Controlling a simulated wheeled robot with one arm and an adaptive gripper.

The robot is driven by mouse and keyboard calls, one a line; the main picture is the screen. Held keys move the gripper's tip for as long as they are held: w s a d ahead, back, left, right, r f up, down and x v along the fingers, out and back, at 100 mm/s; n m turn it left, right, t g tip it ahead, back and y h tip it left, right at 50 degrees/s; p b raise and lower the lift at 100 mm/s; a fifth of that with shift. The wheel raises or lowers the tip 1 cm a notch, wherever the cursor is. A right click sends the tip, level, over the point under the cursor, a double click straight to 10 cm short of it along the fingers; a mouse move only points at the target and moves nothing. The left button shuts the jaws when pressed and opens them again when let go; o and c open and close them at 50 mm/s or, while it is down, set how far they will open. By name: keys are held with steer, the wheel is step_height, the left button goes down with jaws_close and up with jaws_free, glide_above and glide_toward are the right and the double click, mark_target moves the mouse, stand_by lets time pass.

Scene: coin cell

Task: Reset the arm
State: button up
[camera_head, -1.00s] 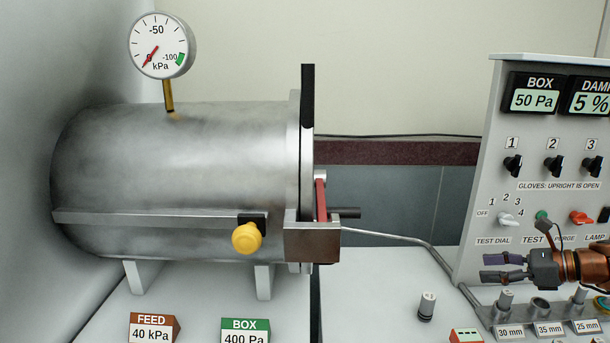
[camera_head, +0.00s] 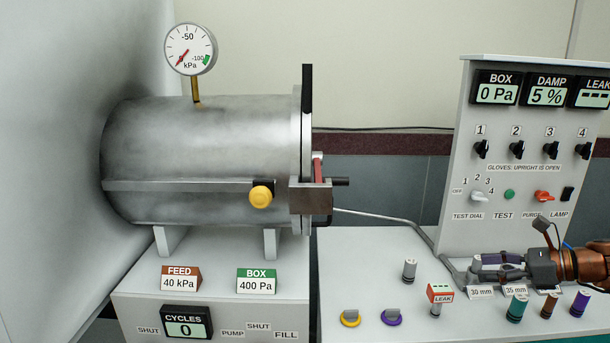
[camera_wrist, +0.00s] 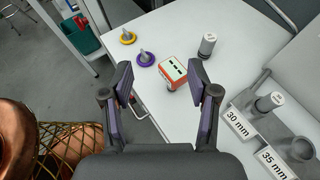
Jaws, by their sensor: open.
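My gripper (camera_head: 484,265) is at the right of the head view, in front of the control panel and above the table. Its dark fingers point left. In the wrist view my gripper (camera_wrist: 160,100) has its two fingers spread wide with nothing held between them. The LEAK block also shows in the head view (camera_head: 440,293), left of and in front of my gripper.
A steel chamber (camera_head: 200,150) with a gauge (camera_head: 190,50) stands at left. The control panel (camera_head: 525,150) stands behind my gripper. A grey cylinder (camera_head: 409,270), yellow knobbed disc (camera_head: 350,318) and purple one (camera_head: 392,317) lie on the table. Coloured cylinders stand at front right.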

steer(key=s+a+f+n+g+h+b, duration=0.1)
steer(key=s+a+f+n+g+b, duration=0.15)
steer(key=s+a+n, duration=0.4)
steer(key=s+a+f+n+g+h+b, duration=0.1)
steer(key=s+a+f+n+g, duration=0.2)
steer(key=a, duration=0.7)
steer(key=s+a+f+n+g+h+b, duration=0.1)
steer(key=s+a+f+n+g+b, duration=0.2)
steer(key=s+a, duration=0.4)
steer(key=s+f+n+g+h+b, duration=0.1)
steer(key=s+f+n+h, duration=0.25)
steer(key=s, duration=0.35)
steer(key=s+d+f+n+h+b, duration=0.1)
steer(key=s+f+n+h, duration=0.1)
steer(key=s+f+n, duration=0.4)
steer(key=s+f+n+g+h+b, duration=0.1)
steer(key=s+f+n+h+b, duration=0.15)
steer(key=s, duration=0.55)
step_height(320, 180, up, 17)
steer(key=w+t+p, duration=0.1)
steer(key=p, duration=1.5)
steer(key=shift+w+p, duration=0.2)
steer(key=shift+p, duration=0.2)
